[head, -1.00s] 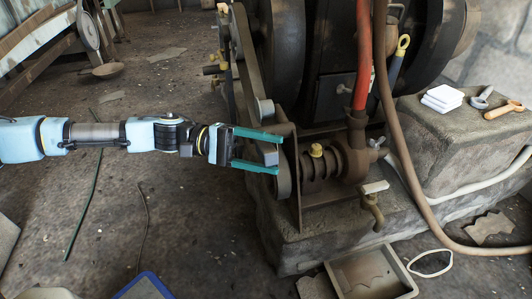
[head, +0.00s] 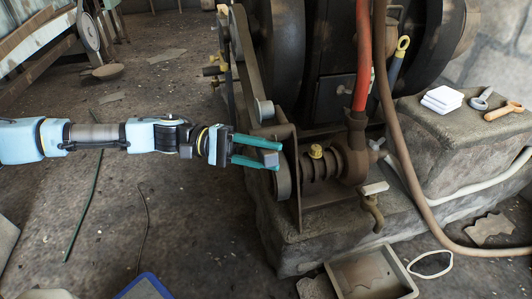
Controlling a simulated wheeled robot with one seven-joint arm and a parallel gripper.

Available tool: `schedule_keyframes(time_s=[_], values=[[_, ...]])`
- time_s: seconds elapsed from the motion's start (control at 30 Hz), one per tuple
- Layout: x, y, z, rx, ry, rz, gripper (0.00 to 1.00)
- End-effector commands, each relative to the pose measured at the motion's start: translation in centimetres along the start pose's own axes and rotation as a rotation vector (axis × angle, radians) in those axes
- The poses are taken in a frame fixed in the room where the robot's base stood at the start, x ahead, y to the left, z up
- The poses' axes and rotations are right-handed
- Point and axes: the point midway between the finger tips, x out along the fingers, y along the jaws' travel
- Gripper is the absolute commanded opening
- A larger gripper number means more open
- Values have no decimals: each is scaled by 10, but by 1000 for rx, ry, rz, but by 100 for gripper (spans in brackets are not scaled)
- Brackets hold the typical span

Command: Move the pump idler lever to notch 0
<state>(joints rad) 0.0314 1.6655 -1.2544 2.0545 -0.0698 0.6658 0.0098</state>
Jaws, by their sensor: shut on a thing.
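My gripper (head: 275,153) reaches in from the left, its two teal fingers extended toward the belt side of the engine. It is shut on a small grey block-like end, which looks like the knob of the pump idler lever (head: 268,158). The rest of the lever is hidden or too small to make out. The idler pulley (head: 264,109) sits just above the fingers against the belt (head: 243,60). The pump pulley (head: 283,178) is right beside the fingertips. The notches and their numbers cannot be read.
The pump (head: 350,158) stands right of the pulley on the stone plinth (head: 290,245). A red hose (head: 363,60) and a brown hose (head: 385,110) hang in front of the engine. A metal tray (head: 372,275) lies on the floor. The floor left of the plinth is mostly clear.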

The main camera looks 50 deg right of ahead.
Motion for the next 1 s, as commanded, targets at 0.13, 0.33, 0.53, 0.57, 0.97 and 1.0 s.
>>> schedule_keyframes(time_s=[0.13,0.33,0.53,0.57,0.97,1.0], values=[[0,0,0,-1,1,0,0],[0,0,0,-1,1,0,0],[0,0,0,-1,1,0,0],[0,0,0,-1,1,0,0],[2,-10,0,116,30,-75,0],[2,-15,-2,156,39,-98,0]])
